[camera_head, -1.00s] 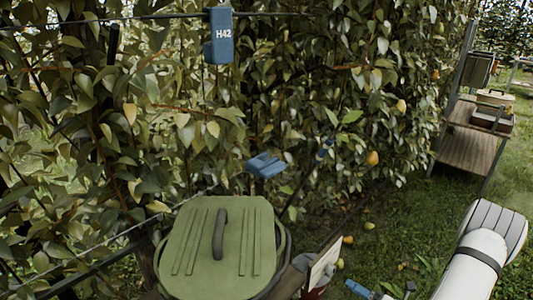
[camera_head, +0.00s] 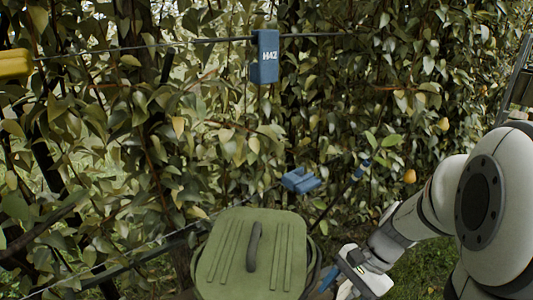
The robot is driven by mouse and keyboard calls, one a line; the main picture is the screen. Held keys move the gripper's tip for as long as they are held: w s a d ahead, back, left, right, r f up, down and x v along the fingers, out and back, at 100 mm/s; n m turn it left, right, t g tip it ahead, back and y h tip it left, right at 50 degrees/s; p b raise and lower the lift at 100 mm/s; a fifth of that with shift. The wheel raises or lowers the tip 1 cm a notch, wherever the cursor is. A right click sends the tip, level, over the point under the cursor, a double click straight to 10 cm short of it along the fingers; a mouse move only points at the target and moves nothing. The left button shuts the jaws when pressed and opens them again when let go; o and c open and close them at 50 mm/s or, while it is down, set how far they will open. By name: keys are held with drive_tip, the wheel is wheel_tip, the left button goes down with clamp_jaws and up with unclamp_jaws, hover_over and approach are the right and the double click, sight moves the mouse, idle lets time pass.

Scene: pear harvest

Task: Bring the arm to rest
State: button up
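My arm reaches in from the right edge and covers much of the lower right. Its white and grey links run down and left to my gripper (camera_head: 350,273) at the bottom, just right of the green lidded bin (camera_head: 288,262). A blue part shows at the wrist. The gripper's fingers are small and partly cut off by the bottom edge, so I cannot tell whether they are open or shut. I see no pear held there.
A blue tag marked H42 (camera_head: 265,57) hangs on a wire before the hedge. A blue clip (camera_head: 300,181) hangs lower. A yellow object (camera_head: 15,64) is at the left edge. Pears (camera_head: 410,176) hang at right. Grass (camera_head: 425,262) shows beneath my arm.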

drive_tip(key=s+r+n+t+h+p, duration=0.1)
drive_tip(key=r+n+t+h, duration=0.1)
drive_tip(key=r+n, duration=0.3)
drive_tip(key=s+r+n+t+h+p, duration=0.1)
drive_tip(key=s+r+n+t+h, duration=0.1)
drive_tip(key=r+n+h, duration=0.2)
drive_tip(key=shift+s+r+n, duration=0.3)
drive_tip(key=shift+r+n, duration=0.1)
drive_tip(key=shift+n, duration=0.6)
drive_tip(key=shift+a, duration=0.1)
